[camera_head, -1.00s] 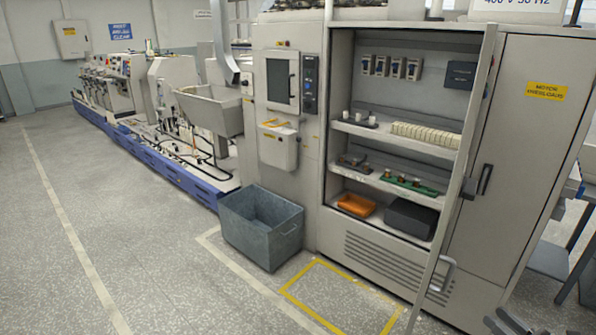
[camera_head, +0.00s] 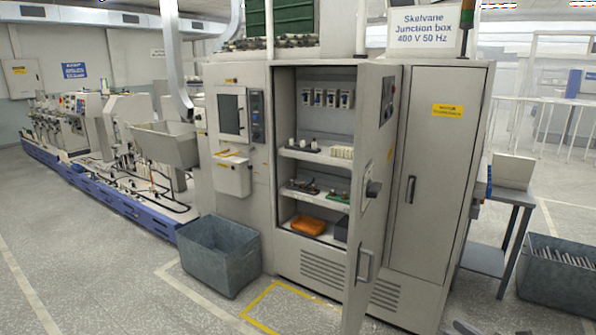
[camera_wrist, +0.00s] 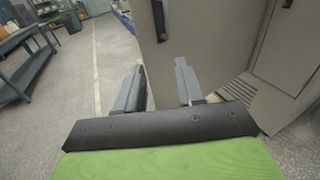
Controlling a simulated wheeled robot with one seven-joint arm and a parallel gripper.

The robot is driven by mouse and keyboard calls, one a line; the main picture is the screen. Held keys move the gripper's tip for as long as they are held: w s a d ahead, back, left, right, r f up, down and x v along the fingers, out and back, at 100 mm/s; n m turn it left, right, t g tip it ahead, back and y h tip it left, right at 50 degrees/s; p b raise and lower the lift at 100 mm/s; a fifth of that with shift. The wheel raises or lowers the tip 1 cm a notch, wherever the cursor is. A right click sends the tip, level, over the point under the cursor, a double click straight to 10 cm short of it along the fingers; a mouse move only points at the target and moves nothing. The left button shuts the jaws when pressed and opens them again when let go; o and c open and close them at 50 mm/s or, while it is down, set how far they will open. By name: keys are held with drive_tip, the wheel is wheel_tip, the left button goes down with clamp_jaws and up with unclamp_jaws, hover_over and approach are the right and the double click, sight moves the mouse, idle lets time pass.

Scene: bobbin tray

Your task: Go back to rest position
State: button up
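My gripper (camera_wrist: 160,68) shows in the wrist view with its two grey fingers apart and nothing between them. A pale grey cabinet panel stands beyond and to the right of the fingers. I cannot tell whether any finger touches it. In the head view the gripper is not clearly seen. The electrical cabinet (camera_head: 425,225) stands ahead, with its left door (camera_head: 372,210) swung partly outward. The door hides the right part of the shelves. White bobbin-like pieces (camera_head: 302,144) stand on the upper shelf, and an orange tray (camera_head: 308,225) lies at the bottom.
A grey bin (camera_head: 218,262) stands on the floor left of the cabinet. A grey bench (camera_head: 495,240) and another bin (camera_head: 560,280) stand at the right. A long machine line (camera_head: 100,190) runs back at the left. The floor at the front left is clear.

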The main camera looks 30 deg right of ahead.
drive_tip(key=w+a+r+n+g+y, duration=0.25)
drive_tip(key=w+a+n+g, duration=0.25)
drive_tip(key=w+a+n, duration=0.5)
drive_tip(key=w+a+r+n+g+y, duration=0.2)
drive_tip(key=w+a+r+n+g, duration=0.3)
drive_tip(key=w+a, duration=0.5)
drive_tip(key=s+a+r+n+g+h, duration=0.2)
drive_tip(key=s+a+r+n, duration=0.15)
drive_tip(key=a+n, duration=0.45)
drive_tip(key=s+a+r+n+g+h, duration=0.15)
drive_tip(key=s+a+n, duration=0.3)
drive_tip(key=a, duration=0.75)
drive_tip(key=s+a+n+h, duration=0.1)
drive_tip(key=s+a+n, duration=0.1)
drive_tip(key=s, duration=0.4)
drive_tip(key=s+a+r+n+t+h, duration=0.1)
drive_tip(key=s+n, duration=0.4)
drive_tip(key=s, duration=0.2)
drive_tip(key=shift+a+r, duration=0.25)
drive_tip(key=shift+a, duration=0.15)
drive_tip(key=shift+n+t, duration=0.25)
